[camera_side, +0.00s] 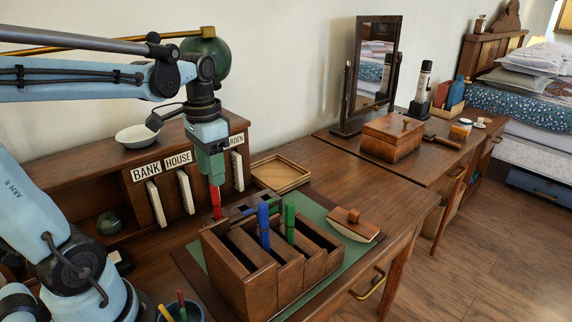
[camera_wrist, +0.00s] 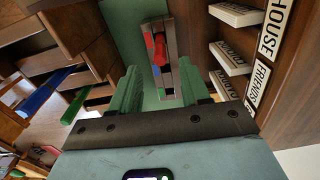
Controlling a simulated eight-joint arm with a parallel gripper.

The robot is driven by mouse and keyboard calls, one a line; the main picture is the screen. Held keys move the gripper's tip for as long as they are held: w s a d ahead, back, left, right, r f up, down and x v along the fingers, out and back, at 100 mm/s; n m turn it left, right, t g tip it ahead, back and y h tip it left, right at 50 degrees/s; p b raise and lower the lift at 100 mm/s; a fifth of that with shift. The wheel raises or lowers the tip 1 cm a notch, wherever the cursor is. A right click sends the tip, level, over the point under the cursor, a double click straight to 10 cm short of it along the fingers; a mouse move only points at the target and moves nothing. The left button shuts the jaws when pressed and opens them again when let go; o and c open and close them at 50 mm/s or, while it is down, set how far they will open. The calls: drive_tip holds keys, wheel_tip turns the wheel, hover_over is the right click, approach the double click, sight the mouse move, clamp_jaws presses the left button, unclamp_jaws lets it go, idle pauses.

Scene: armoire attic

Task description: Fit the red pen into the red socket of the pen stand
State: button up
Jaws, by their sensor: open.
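The red pen (camera_side: 216,203) is roughly upright below my gripper (camera_side: 212,176). In the side view the pen stand (camera_side: 245,206) is partly hidden by a wooden organizer.
The slotted wooden organizer (camera_side: 250,282) stands in front, with a blue pen (camera_side: 263,226) and a green pen (camera_side: 289,222) in it. A labelled letter rack (camera_side: 150,172) is behind. A wooden tray (camera_side: 281,174) and a blotter (camera_side: 354,222) lie to the right on the desk.

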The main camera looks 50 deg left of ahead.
drive_tip(key=shift+r, duration=1.35)
drive_tip(key=d+f+t, duration=0.1)
drive_tip(key=d+t, duration=0.1)
drive_tip(key=d, duration=0.1)
drive_tip(key=w+d+f+t, duration=0.1)
drive_tip(key=d+f+t, duration=0.1)
drive_tip(key=d, duration=0.2)
drive_tip(key=d+f+t, duration=0.2)
drive_tip(key=d+t, duration=0.1)
drive_tip(key=shift+w+d+n, duration=0.2)
drive_tip(key=shift+d+n, duration=0.1)
